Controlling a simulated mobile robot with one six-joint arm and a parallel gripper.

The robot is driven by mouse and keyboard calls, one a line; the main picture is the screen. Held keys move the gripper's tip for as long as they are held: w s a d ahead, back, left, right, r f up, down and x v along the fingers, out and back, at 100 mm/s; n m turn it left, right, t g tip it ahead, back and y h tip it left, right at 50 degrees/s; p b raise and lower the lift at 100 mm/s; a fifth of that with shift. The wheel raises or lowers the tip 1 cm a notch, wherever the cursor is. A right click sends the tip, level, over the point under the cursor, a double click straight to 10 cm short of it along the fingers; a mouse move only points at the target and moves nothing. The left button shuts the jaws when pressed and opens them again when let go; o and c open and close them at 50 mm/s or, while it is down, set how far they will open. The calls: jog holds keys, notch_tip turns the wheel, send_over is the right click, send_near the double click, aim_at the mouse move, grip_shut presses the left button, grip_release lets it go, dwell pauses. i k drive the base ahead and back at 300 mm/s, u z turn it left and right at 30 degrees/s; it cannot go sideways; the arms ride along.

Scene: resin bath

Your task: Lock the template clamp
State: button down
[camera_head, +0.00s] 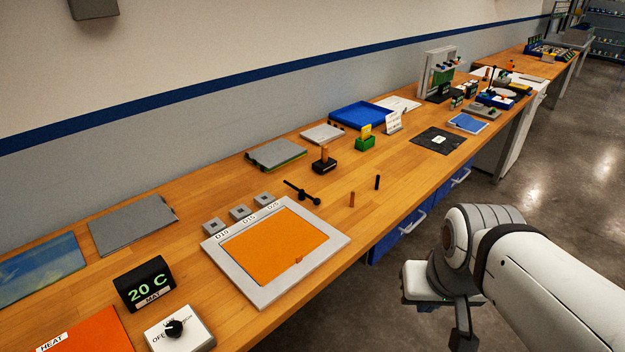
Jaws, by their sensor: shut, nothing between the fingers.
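A pale grey frame (330,238) lies flat on the wooden bench, with an orange sheet (262,245) inside it. A black lever with round knobs (302,193), which looks like the template clamp, sits at the frame's far corner, slanting across the bench top. Whether it is locked cannot be told from this view. My gripper (462,338) is a dark shape at the lower edge, partly cut off by the picture. It is shut and empty, over the floor in front of the bench, well apart from the frame and lever.
Three grey blocks (240,212) stand along the frame's far left edge. Two short pegs, brown (351,199) and black (377,182), stand right of the lever. A dial box (180,330) and a temperature display (146,283) are nearer. The floor (400,325) beside the bench is clear.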

aim_at(316, 201)
jog(key=z, duration=0.35)
jog(key=i, duration=1.05)
jog(key=u, duration=0.3)
